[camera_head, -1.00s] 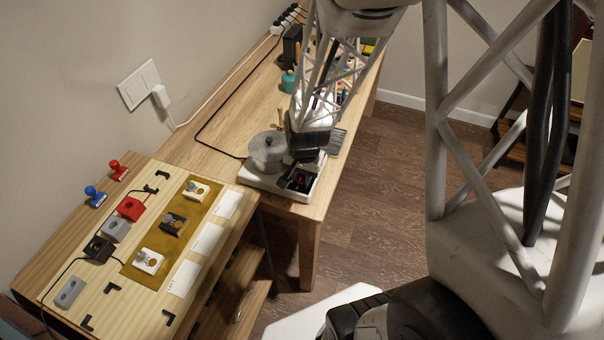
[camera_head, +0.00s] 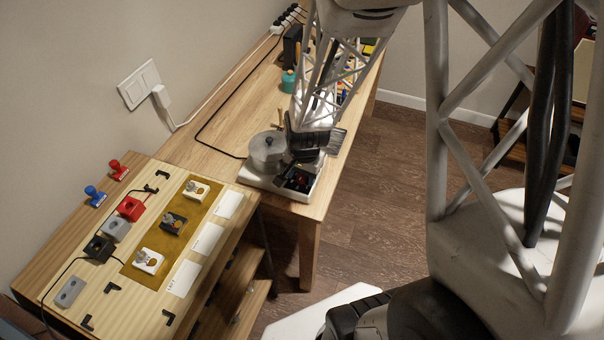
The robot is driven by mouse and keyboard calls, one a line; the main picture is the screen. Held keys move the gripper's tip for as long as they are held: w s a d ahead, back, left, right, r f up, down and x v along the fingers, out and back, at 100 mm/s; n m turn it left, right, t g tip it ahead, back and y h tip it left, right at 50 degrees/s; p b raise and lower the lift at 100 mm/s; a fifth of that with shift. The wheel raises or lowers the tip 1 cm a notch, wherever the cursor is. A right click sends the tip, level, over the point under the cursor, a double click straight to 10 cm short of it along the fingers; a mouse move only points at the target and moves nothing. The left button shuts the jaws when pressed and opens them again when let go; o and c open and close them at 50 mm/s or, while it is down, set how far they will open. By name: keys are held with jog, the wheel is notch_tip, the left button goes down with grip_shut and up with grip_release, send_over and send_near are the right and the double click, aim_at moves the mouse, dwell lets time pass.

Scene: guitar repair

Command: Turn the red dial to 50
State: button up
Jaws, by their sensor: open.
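The red dial (camera_head: 301,182) shows as a small red spot on the dark panel of a white device (camera_head: 272,186) at the near end of the wooden table. Its marking and setting are too small to read. My gripper (camera_head: 299,168) is open, pointing down just above and behind the dial. It partly covers the dark panel, and I cannot tell whether the fingertips touch the dial. A grey lidded pot (camera_head: 267,152) sits on the same device, left of my gripper.
A teal pot (camera_head: 289,82) and a black cable lie farther back on the table (camera_head: 225,120). The table's right edge is close to the device, with open floor beyond.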

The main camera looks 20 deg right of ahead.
aim_at(304, 177)
jog(key=shift+r, duration=0.1)
jog(key=shift+s+d+r, duration=0.1)
jog(key=shift+r, duration=1.8)
jog(key=shift+s+d+r, duration=0.1)
jog(key=shift+r, duration=1.8)
jog(key=shift+a+r, duration=0.15)
jog(key=shift+r, duration=0.15)
jog(key=s+a+r+n, duration=0.2)
jog(key=s+r+n, duration=0.1)
jog(key=r, duration=0.4)
jog(key=s+a+r+n+t, duration=0.1)
jog(key=s+r+n, duration=0.2)
jog(key=s+r, duration=0.3)
jog(key=s+a+r+n+t, duration=0.1)
jog(key=s+a+r+n, duration=0.1)
jog(key=s+r, duration=0.3)
notch_tip(304, 177, up, 4)
jog(key=shift+s+a+r+n+h, duration=0.1)
jog(key=shift+s+a+n+h, duration=0.2)
jog(key=shift+n, duration=0.5)
